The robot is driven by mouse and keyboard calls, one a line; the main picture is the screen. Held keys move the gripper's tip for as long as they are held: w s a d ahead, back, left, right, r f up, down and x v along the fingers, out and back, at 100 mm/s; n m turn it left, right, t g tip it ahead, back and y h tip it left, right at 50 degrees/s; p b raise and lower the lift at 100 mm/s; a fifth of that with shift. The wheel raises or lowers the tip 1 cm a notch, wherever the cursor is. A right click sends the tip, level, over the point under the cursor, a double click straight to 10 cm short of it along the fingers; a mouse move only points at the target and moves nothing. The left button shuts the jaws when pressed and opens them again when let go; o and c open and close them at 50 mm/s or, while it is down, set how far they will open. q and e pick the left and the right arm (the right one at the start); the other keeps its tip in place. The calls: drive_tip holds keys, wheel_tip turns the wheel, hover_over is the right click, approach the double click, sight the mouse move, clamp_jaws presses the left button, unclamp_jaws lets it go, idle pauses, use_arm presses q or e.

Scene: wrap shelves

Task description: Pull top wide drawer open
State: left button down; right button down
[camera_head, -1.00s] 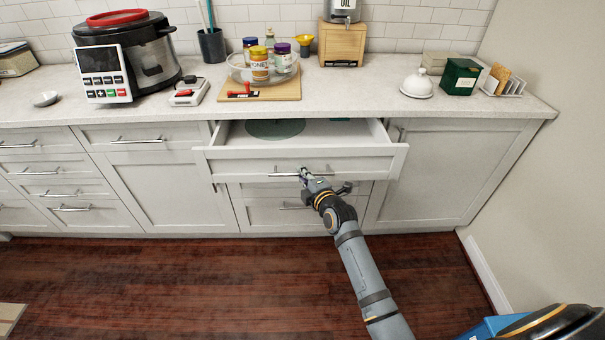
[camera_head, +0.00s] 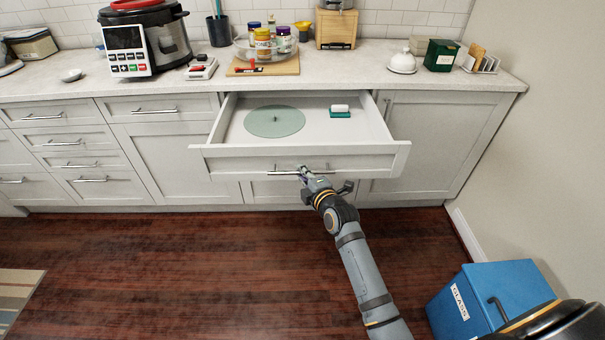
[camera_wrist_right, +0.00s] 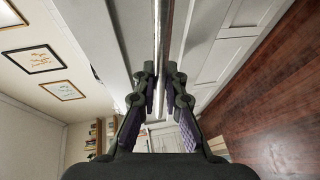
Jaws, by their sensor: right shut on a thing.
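The top wide drawer (camera_head: 235,164) stands well out from the cabinet in the head view, with its inside showing. Its metal bar handle (camera_head: 285,172) runs across the front panel. My right gripper (camera_head: 304,173) is shut on this handle, near its middle. In the right wrist view the handle (camera_wrist_right: 158,50) runs between the two fingers of the gripper (camera_wrist_right: 158,88). A round green glass disc (camera_head: 274,121) and a small green and white item (camera_head: 340,111) lie in the drawer. My left gripper is not in view.
A blue box (camera_head: 468,298) stands on the floor at the lower right. The counter (camera_head: 350,70) above holds a cooker (camera_head: 150,45), a board (camera_head: 262,67) with jars, and a green box (camera_head: 440,55). The floor before the drawer is largely clear.

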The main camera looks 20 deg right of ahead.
drive_tip(key=shift+s, duration=0.1)
idle(0.3)
drive_tip(key=c, duration=1.4)
unclamp_jaws()
drive_tip(key=v, duration=1.2)
